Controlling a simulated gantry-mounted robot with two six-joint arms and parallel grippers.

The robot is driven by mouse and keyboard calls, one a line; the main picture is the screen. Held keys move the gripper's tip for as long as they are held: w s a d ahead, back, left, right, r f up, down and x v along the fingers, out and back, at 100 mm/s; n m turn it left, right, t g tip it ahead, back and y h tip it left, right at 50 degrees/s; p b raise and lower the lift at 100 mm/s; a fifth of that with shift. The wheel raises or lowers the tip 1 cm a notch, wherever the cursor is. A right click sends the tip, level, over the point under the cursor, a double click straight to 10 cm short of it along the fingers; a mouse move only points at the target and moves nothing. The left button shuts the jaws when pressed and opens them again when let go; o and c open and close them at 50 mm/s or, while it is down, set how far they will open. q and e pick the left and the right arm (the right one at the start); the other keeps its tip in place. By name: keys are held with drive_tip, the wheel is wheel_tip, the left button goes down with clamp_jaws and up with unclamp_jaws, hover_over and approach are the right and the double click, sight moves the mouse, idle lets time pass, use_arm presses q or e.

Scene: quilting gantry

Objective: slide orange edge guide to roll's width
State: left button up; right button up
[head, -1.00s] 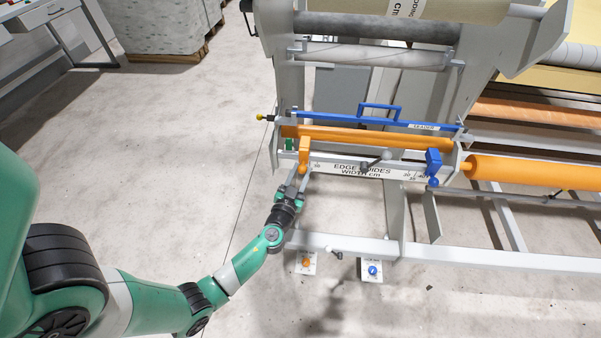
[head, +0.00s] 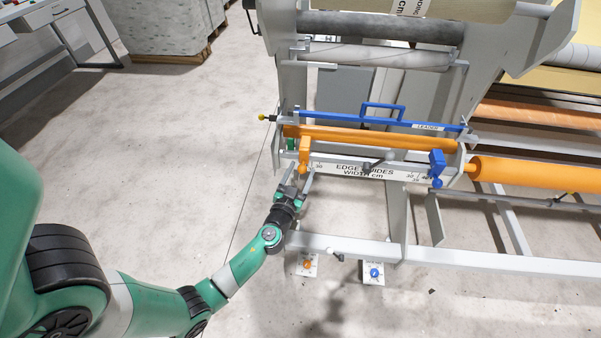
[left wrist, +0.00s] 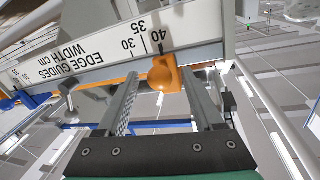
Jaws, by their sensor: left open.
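The orange edge guide (head: 304,152) sits at the left end of the width scale (head: 365,172). In the left wrist view the orange guide (left wrist: 164,76) has a round knob and stands by the 40 mark. My left gripper (head: 300,170) is open just below and in front of the guide. In the left wrist view its two fingers (left wrist: 164,95) are spread on either side of the knob, with gaps to both. A blue edge guide (head: 437,163) sits at the right end of the scale. My right gripper is not in view.
An orange roller (head: 370,139) and a blue leader bar (head: 365,117) with a handle run behind the scale. A dark clamp lever (head: 376,165) sits mid-scale. White and grey rolls (head: 375,57) hang above. A lower frame beam (head: 340,246) crosses below; the floor at left is clear.

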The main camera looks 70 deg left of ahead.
use_arm(q)
drive_tip(key=v, duration=1.1)
drive_tip(key=shift+s+d, duration=0.25)
